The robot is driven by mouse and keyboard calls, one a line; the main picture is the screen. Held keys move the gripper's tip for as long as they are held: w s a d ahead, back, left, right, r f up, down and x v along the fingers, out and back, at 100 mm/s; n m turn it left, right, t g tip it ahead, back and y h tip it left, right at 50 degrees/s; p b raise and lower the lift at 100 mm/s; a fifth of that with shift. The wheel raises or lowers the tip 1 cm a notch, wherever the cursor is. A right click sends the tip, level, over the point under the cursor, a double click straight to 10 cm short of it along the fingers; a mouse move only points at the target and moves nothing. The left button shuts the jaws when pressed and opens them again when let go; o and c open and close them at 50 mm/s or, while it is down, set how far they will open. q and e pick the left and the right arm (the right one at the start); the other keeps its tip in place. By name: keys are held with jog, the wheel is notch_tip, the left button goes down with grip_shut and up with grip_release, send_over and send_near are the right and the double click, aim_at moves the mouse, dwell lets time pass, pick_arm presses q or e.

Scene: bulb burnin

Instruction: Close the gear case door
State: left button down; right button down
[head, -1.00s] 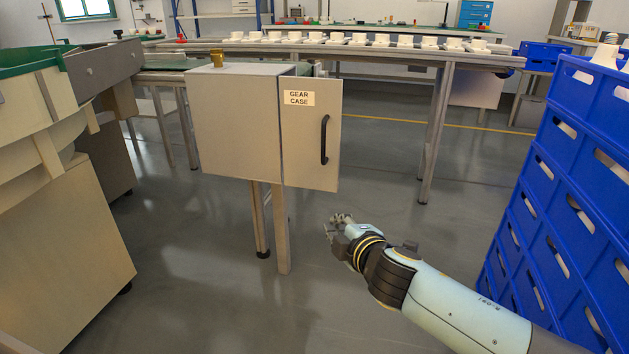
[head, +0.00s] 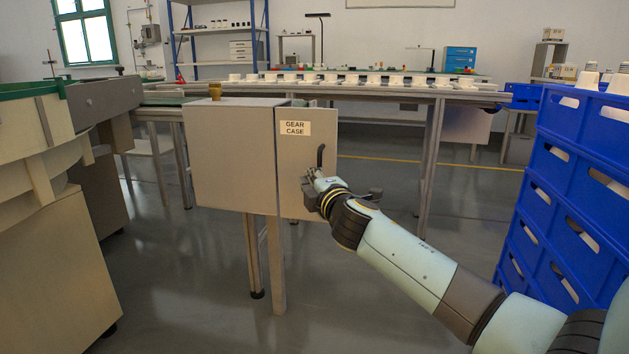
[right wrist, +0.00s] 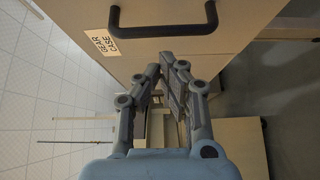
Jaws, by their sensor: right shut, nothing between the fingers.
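The gear case (head: 230,155) is a beige box on legs, left of centre in the head view. Its door (head: 290,165) is the panel at its right, with a "GEAR CASE" label (head: 295,128) and a black upright handle (head: 320,156). The door stands at an angle to the box and looks open; how far I cannot tell. My right gripper (head: 309,181) is shut and empty in front of the door's lower right part, just below the handle. In the right wrist view the handle (right wrist: 163,27) lies beyond the fingertips (right wrist: 166,60), apart from them. Contact with the door cannot be told. My left gripper is out of view.
Blue crates (head: 575,190) are stacked at the right. A beige machine (head: 50,240) stands at the left. A long bench (head: 400,92) with white cups runs behind the case. The floor in front of the case is clear.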

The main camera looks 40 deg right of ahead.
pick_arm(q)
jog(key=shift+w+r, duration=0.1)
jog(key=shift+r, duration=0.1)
pick_arm(e)
jog(key=shift+w+d, duration=0.45)
jog(key=shift+d, duration=0.25)
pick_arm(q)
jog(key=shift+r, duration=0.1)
pick_arm(e)
jog(key=shift+d, duration=0.1)
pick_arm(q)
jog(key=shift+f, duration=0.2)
pick_arm(e)
jog(key=shift+d+y, duration=0.25)
jog(key=shift+y, duration=0.15)
